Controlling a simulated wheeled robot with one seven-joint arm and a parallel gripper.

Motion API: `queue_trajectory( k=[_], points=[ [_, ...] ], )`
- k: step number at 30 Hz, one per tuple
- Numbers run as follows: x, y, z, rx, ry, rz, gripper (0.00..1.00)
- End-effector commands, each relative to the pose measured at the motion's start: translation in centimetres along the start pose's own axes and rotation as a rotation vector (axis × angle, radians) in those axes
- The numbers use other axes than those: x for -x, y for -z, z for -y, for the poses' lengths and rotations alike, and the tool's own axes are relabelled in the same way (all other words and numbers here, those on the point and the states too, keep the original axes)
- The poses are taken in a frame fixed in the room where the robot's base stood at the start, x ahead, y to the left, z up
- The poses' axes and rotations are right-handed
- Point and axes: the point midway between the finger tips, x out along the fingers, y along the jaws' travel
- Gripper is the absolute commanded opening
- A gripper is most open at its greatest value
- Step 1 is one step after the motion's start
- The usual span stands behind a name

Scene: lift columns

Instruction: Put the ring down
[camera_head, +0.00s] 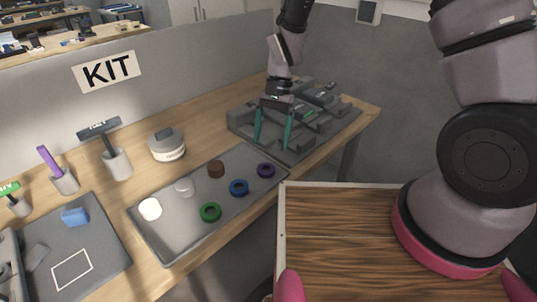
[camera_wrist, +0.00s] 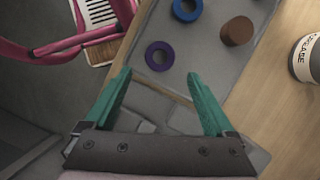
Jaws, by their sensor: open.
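Three rings lie flat on the grey tray (camera_head: 185,238): a purple ring (camera_head: 266,176) near its right corner, a blue ring (camera_head: 232,190) and a green ring (camera_head: 203,215). My gripper (camera_head: 272,148) is open, with green fingers pointing down and nothing between them. It is in front of the grey fixture block, just past the tray's right end. In the wrist view, the purple ring (camera_wrist: 149,56) lies just beyond and apart from my open gripper (camera_wrist: 158,75). The blue ring (camera_wrist: 186,19) shows farther off, partly cut by the top edge.
A brown cylinder (camera_head: 216,169) and two whitish round pieces (camera_head: 150,209) (camera_head: 184,187) share the tray. The grey fixture (camera_head: 318,125) stands at the table's right end. A labelled round container (camera_head: 167,149) and tool holders (camera_head: 117,165) stand behind. A mat (camera_head: 100,265) with a blue block lies left.

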Motion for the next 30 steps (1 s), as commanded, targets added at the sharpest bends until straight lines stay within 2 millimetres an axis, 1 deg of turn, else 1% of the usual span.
queue_trajectory(
  k=[1, 3, 6, 10, 16, 17, 19, 20, 23, 24, 26, 27, 29, 30],
  points=[
    [1.2, 0.1, 0.1, 0.0, 0.004, -0.003, 0.89],
    [2.5, 0.1, 0.1, -0.001, 0.004, -0.003, 0.89],
    [3.9, 0.0, 0.1, 0.0, 0.003, -0.002, 0.89],
    [5.0, 0.0, 0.0, 0.0, 0.001, 0.0, 0.89],
    [5.5, 0.0, -0.1, 0.0, 0.003, -0.003, 0.89],
    [5.8, 0.1, -0.1, 0.001, 0.008, -0.006, 0.89],
    [7.3, 0.2, -0.5, 0.004, 0.028, -0.024, 0.89],
    [8.2, 0.3, -0.8, 0.007, 0.041, -0.035, 0.89],
    [12.5, 0.5, -2.4, 0.02, 0.1, -0.095, 0.89],
    [14.6, 0.4, -3.3, 0.025, 0.129, -0.127, 0.89],
    [17.6, 0.3, -5.0, 0.034, 0.169, -0.178, 0.89],
    [19.5, 0.1, -6.2, 0.038, 0.194, -0.213, 0.89],
    [22.1, -0.3, -8.0, 0.046, 0.229, -0.268, 0.89],
    [23.7, -0.7, -9.3, 0.049, 0.251, -0.306, 0.89]
  ],
)
